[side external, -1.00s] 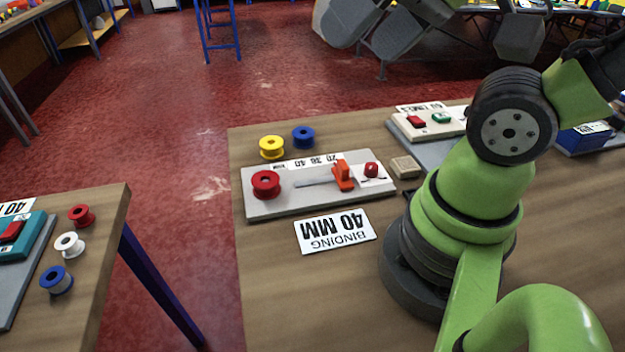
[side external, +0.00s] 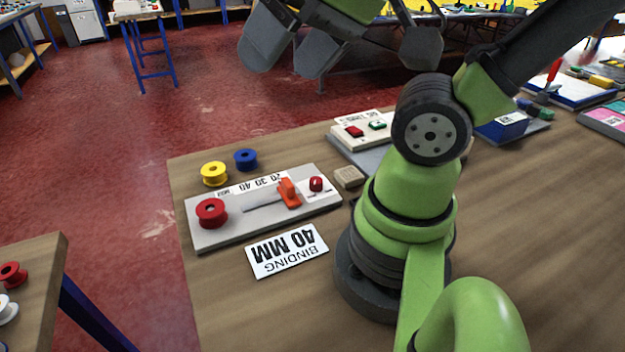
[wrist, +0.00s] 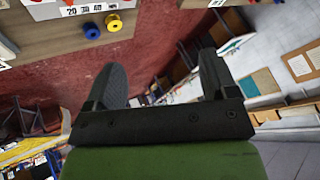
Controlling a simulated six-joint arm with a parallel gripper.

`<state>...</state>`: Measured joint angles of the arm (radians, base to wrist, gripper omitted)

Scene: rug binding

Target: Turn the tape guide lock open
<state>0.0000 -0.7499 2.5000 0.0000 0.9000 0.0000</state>
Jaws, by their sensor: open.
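The tape guide board (side external: 225,236) is a grey plate on the wooden table, with a red spool (side external: 211,212) at its left end. An orange slider (side external: 289,192) stands at the 40 end of a slot beside a 20 30 40 scale. The small red knob (side external: 316,184), apparently the lock, sits on a white marked patch right of the slider. My gripper (wrist: 163,72) is open and empty in the wrist view, its two dark fingers wide apart. It is high up, well away from the board, whose edge (wrist: 80,12) shows at the wrist view's top.
A yellow spool (side external: 214,174) and a blue spool (side external: 246,160) stand behind the board. A tan block (side external: 349,177) is right of the knob. A "BINDING 40 MM" card (side external: 287,251) lies in front. A button box (side external: 362,131) stands behind.

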